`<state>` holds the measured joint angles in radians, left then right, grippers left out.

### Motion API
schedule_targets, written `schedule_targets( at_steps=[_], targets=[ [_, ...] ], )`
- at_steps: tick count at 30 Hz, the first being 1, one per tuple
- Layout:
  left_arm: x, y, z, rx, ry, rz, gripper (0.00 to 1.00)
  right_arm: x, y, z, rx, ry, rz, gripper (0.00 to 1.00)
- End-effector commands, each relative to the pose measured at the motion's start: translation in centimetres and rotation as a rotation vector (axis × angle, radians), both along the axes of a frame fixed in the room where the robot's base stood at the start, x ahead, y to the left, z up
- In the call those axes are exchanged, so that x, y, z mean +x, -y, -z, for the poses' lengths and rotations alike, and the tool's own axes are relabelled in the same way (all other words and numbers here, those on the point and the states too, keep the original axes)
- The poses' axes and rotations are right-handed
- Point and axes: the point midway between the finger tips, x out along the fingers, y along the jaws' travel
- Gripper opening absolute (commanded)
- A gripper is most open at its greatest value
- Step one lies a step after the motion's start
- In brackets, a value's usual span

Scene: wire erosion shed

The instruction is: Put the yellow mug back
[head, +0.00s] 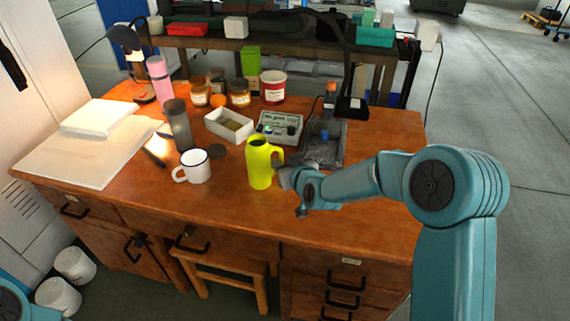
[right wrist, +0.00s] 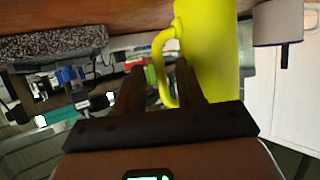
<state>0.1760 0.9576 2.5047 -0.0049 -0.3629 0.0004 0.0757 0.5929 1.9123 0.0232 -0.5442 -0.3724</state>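The yellow mug (head: 259,163) stands upright near the front middle of the wooden desk, its handle toward the right. My right gripper (head: 286,178) is close beside the mug on its handle side. In the right wrist view, the yellow mug (right wrist: 212,50) is close and looks upside down. Its handle shows between the two dark fingers of my right gripper (right wrist: 161,68), which stand apart with a gap beside the handle. I cannot tell whether a finger touches it. My left gripper is out of view; only a teal part of mine shows at bottom left.
A white mug (head: 196,166) stands left of the yellow one. A grey tumbler (head: 179,127), a white tray (head: 229,125), a meter box (head: 280,129) and a dark device base (head: 328,148) stand behind. The desk's front strip is clear.

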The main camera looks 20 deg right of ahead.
Motion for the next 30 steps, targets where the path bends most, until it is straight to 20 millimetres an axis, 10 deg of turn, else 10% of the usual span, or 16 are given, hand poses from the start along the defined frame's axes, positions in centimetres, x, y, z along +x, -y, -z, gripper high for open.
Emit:
schedule_targets(
  at_steps=[5, 21, 30],
  targets=[
    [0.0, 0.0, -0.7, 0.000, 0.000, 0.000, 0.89, 0.0, 0.0, -0.7, 0.000, 0.000, 0.000, 0.38],
    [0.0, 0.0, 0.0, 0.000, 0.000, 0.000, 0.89, -10.0, 0.6, -4.6, -0.001, 0.001, 0.001, 0.38],
    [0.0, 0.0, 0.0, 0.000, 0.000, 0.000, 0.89, -11.1, 0.6, -4.9, -0.001, 0.000, 0.000, 0.38]
  ],
)
